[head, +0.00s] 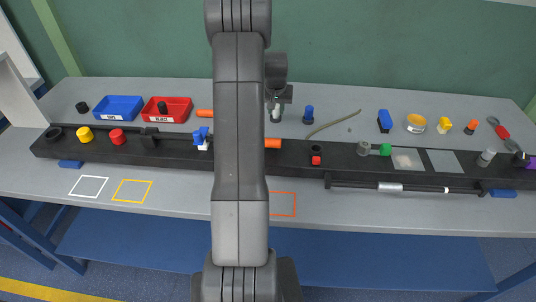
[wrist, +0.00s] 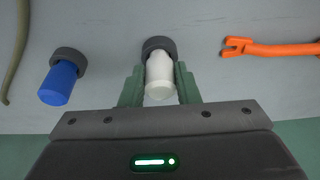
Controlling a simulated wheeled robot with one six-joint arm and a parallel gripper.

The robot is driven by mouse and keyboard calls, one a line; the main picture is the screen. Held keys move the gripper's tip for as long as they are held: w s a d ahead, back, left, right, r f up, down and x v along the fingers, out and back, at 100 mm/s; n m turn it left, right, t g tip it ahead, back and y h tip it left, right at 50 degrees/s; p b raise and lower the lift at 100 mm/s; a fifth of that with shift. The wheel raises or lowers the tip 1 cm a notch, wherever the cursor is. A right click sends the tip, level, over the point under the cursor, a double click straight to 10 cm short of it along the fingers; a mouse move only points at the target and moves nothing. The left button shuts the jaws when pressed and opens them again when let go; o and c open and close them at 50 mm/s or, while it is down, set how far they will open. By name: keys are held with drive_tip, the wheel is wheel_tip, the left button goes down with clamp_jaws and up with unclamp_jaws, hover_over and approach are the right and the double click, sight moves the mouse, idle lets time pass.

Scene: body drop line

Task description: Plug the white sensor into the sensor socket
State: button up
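The white sensor (wrist: 159,80) stands upright with a dark ring at its base in the wrist view. It also shows small below my gripper in the head view (head: 276,116). My gripper (wrist: 159,80) has one green finger along each side of the sensor, with no clear gap, so it looks shut on it. The sensor's ring looks to be still at the grey bench top (head: 300,94).
A blue sensor-like part (wrist: 58,84) stands left of the white one in the wrist view, with a cable (head: 335,123) beyond it. An orange wrench (wrist: 270,48) lies to the right. The long black rail (head: 345,165) carries several parts. My arm hides its middle.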

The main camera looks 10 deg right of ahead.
clamp_jaws()
drive_tip(key=shift+r+p, duration=1.95)
drive_tip(key=shift+r, duration=1.55)
